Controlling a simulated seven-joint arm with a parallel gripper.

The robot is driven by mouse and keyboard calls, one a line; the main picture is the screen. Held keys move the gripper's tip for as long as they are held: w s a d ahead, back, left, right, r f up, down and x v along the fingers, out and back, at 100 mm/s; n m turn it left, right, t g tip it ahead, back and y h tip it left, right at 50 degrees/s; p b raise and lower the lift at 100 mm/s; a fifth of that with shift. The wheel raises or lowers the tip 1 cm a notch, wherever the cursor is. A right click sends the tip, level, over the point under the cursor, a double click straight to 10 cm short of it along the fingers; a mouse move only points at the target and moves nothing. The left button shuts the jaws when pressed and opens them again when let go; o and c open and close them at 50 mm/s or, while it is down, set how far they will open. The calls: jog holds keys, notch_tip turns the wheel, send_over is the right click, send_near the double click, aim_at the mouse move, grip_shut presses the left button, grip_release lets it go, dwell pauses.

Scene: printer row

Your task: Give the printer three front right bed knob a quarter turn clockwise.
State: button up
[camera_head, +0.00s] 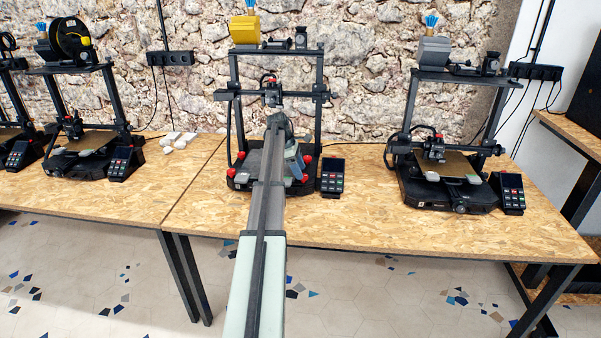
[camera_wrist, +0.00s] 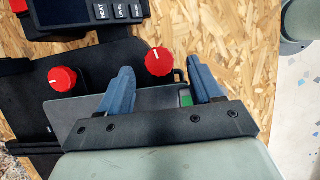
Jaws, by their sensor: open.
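The middle printer (camera_head: 276,100) has red bed knobs. Its front right knob (camera_head: 303,178) shows beside my gripper (camera_head: 297,168). In the wrist view my gripper (camera_wrist: 160,68) is open, with its two blue fingers apart. The front right knob (camera_wrist: 159,62) appears in the gap between the fingertips, with visible room on both sides. Its white mark points toward the top of the picture. The depth between fingertips and knob is hard to tell. A second red knob (camera_wrist: 62,79) lies to the left of the fingers.
The control panel (camera_head: 332,178) stands right of the printer and shows at the top of the wrist view (camera_wrist: 100,12). A grey bed plate (camera_wrist: 145,98) lies under the fingers. Other printers stand left (camera_head: 85,135) and right (camera_head: 448,165). Bare table (camera_head: 350,225) lies in front.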

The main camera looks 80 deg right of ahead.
jog(key=shift+x, duration=0.85)
jog(key=shift+c, duration=0.5)
jog(key=c, duration=1)
jog(key=shift+o, duration=0.2)
jog(key=shift+d+m+y, duration=0.15)
jog(key=shift+m+y, duration=0.15)
jog(key=shift+m, duration=0.5)
jog(key=shift+m+y, duration=0.3)
jog(key=shift+m, duration=0.5)
jog(key=o, duration=1.1)
jog(key=shift+c, duration=0.2)
jog(key=shift+r, duration=0.1)
